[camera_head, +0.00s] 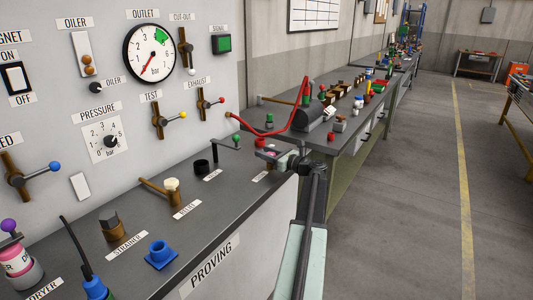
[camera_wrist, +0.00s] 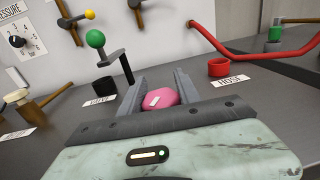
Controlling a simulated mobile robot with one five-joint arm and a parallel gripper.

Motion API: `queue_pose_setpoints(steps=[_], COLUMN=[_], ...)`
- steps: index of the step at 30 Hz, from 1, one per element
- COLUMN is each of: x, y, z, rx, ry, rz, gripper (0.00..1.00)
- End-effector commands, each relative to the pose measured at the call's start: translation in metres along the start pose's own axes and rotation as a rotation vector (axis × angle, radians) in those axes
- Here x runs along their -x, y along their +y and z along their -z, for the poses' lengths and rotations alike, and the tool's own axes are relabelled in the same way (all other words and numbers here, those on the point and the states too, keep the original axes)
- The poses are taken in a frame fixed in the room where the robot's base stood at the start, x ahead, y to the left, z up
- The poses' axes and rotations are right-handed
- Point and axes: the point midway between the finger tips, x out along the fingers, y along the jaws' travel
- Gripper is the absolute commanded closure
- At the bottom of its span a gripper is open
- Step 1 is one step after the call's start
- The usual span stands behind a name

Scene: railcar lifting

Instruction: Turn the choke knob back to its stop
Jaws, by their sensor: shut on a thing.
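A pink knob with a white mark on top (camera_wrist: 162,98) sits between the two fingers of my gripper (camera_wrist: 158,88) in the wrist view. It looks like the choke knob, though its label is too small to read. My gripper is shut on it, one finger on each side. In the head view the pink knob (camera_head: 268,153) shows at the right end of the grey bench top, partly hidden by my gripper (camera_head: 279,156). The knob's lower part and its stop are hidden.
A green-balled crank (camera_wrist: 96,40) stands just left of the fingers. A red cup (camera_wrist: 218,67) and a long red hose or pipe (camera_wrist: 262,57) lie to the right. The gauge panel (camera_head: 90,70) rises behind the bench. The aisle floor (camera_head: 410,190) at right is clear.

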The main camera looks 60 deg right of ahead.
Motion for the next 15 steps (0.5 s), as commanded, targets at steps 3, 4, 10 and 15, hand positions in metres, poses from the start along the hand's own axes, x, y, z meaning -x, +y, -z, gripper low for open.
queue_pose_setpoints(steps=[3,4,10,15], x=[-0.002,-0.002,-0.001,0.0], y=[-0.002,-0.002,0.004,0.008], z=[0.0,0.0,0.0,0.0], rx=[0.0,0.0,0.0,0.0], ry=[0.0,-0.001,-0.001,-0.001], rz=[-0.105,-0.13,-0.286,-0.383], gripper=[1.0,1.0,1.0,1.0])
